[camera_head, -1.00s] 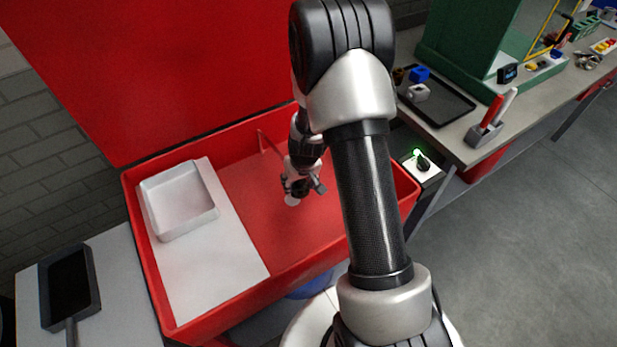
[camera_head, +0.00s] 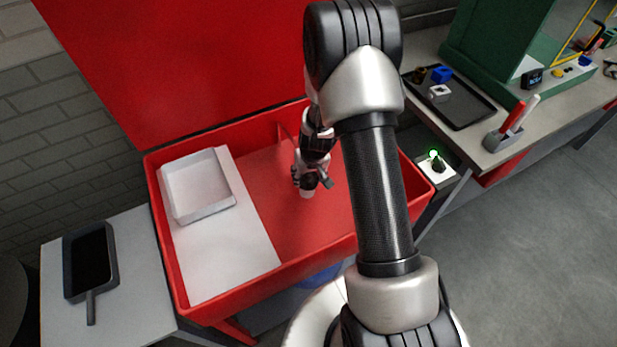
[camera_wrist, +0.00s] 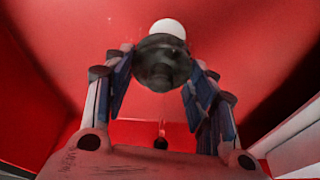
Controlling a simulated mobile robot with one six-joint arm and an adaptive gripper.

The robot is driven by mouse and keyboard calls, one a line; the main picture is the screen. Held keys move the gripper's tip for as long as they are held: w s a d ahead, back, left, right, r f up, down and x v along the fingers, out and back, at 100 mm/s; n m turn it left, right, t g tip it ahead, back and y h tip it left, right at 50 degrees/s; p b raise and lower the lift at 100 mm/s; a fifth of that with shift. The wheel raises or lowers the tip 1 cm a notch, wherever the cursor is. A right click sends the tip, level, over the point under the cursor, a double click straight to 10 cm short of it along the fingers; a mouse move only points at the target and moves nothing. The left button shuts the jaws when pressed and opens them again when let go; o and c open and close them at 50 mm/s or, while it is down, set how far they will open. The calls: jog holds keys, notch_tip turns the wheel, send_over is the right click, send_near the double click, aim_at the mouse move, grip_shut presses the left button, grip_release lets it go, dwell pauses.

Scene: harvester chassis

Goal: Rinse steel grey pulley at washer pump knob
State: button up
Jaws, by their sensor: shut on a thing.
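My gripper (camera_wrist: 160,85) is shut on a dark grey round part, the steel grey pulley (camera_wrist: 160,62), in the wrist view. A pale round shape (camera_wrist: 168,28) shows just beyond the pulley; I cannot tell what it is. In the head view my gripper (camera_head: 309,182) points down inside the red washer basin (camera_head: 262,180), over its red floor, and mostly hides the pulley. The washer pump knob (camera_head: 438,165) is black on a white plate, right of the basin, with a green light glowing beside it. A few small specks show near the pulley.
A white tray (camera_head: 225,197) stands on a white board (camera_head: 232,262) in the basin's left part. A dark pan (camera_head: 90,262) lies on the left table. On the right bench are a black tray (camera_head: 467,112) and a pen holder (camera_head: 503,138). The red lid stands behind.

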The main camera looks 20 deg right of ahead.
jog(key=shift+w+d, duration=0.1)
jog(key=shift+w+d, duration=0.3)
jog(key=shift+w, duration=0.05)
jog(key=shift+s+a, duration=0.4)
jog(key=shift+s, duration=0.05)
jog(key=shift+w+d, duration=0.1)
dwell(0.3)
jog(key=shift+w+d, duration=0.3)
jog(key=shift+w, duration=0.05)
